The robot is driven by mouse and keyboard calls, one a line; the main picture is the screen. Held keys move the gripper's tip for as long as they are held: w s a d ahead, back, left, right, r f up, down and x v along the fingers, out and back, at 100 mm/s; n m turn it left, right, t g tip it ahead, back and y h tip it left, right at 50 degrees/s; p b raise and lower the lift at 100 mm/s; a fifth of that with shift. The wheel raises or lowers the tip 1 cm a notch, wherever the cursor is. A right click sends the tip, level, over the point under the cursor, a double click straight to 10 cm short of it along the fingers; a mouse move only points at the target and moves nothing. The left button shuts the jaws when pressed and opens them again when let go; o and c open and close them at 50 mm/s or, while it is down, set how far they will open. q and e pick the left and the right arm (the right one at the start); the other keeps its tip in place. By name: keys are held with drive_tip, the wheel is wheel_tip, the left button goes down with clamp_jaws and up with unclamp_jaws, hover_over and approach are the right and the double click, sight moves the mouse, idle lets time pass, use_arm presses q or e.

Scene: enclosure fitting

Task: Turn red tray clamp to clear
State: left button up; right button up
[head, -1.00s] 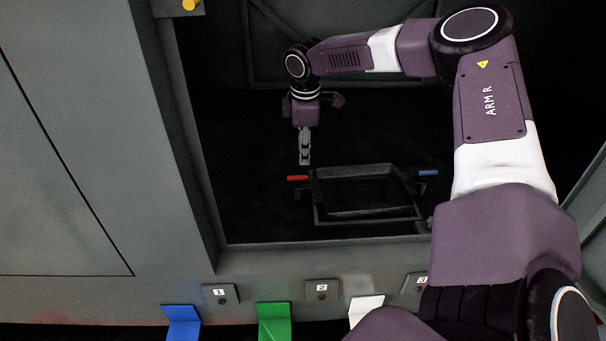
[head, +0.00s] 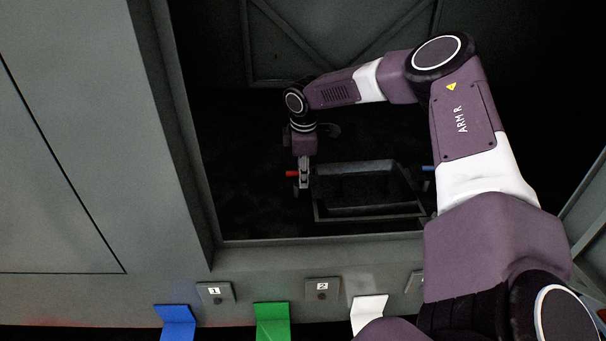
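The red tray clamp (head: 291,174) is a small red handle at the left side of the dark tray (head: 365,205), inside the open enclosure. My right gripper (head: 304,184) points down at the red clamp, and its fingers overlap the handle's right part. The fingers look close together from this side, and I cannot tell whether they grip the handle. The blue clamp (head: 428,168) is at the tray's right side, partly hidden by my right arm. My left gripper is out of view.
The enclosure's front sill (head: 320,250) and left wall (head: 180,130) frame the opening. Below the sill are numbered plates, with plate 2 (head: 322,289) in the middle. Blue (head: 175,318), green (head: 272,318) and white (head: 369,311) tabs stand in front.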

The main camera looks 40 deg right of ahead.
clamp_jaws()
